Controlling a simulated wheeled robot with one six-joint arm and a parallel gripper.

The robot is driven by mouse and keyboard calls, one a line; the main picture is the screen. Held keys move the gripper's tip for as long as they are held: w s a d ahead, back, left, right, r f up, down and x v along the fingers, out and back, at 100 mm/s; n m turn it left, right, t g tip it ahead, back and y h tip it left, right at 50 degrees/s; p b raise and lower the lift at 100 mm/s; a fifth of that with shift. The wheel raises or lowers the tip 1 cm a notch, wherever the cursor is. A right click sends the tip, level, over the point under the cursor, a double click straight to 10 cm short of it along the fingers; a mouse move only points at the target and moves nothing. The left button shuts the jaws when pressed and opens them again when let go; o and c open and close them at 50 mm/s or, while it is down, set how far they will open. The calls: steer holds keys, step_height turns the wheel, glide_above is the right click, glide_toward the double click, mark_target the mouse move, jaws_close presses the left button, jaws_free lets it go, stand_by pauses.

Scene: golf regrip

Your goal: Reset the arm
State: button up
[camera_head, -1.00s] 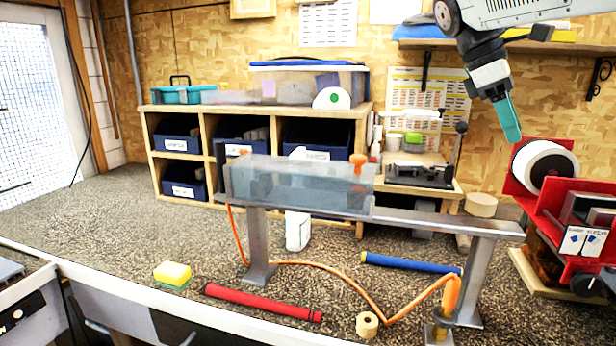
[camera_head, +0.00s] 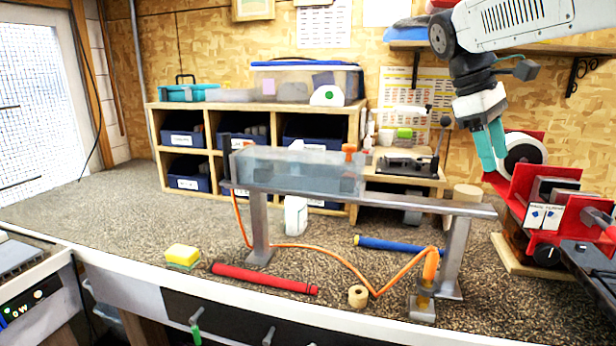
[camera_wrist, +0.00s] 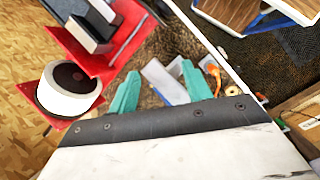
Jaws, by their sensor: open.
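My gripper (camera_head: 490,148) hangs from my arm at the upper right in the head view, with its teal fingers pointing down. It is open and empty, in front of the white round roll on the red machine. In the wrist view my gripper (camera_wrist: 157,95) shows two teal fingers apart with nothing held between them. The red machine (camera_head: 545,190) stands at the right of the bench, and its white roll (camera_wrist: 78,90) shows at the left in the wrist view.
A metal stand (camera_head: 400,203) with a clear trough (camera_head: 300,172) stands mid-bench. A red grip (camera_head: 265,279), blue grip (camera_head: 395,245), yellow sponge (camera_head: 183,255) and tape roll (camera_head: 358,296) lie on the bench. Shelves with blue bins (camera_head: 185,137) stand behind. The bench's left part is clear.

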steer(key=s+a+f+m+t+y, duration=0.1)
steer(key=s+f+m, duration=0.3)
steer(key=s+f, duration=0.4)
steer(key=s+a+f+m+t+y, duration=0.2)
steer(key=s+f, duration=0.7)
steer(key=s, duration=0.8)
steer(key=shift+s+a+f+m+y, duration=0.25)
steer(key=shift+a+m+y, duration=0.35)
steer(key=shift+a+m, duration=0.55)
steer(key=shift+a, duration=0.1)
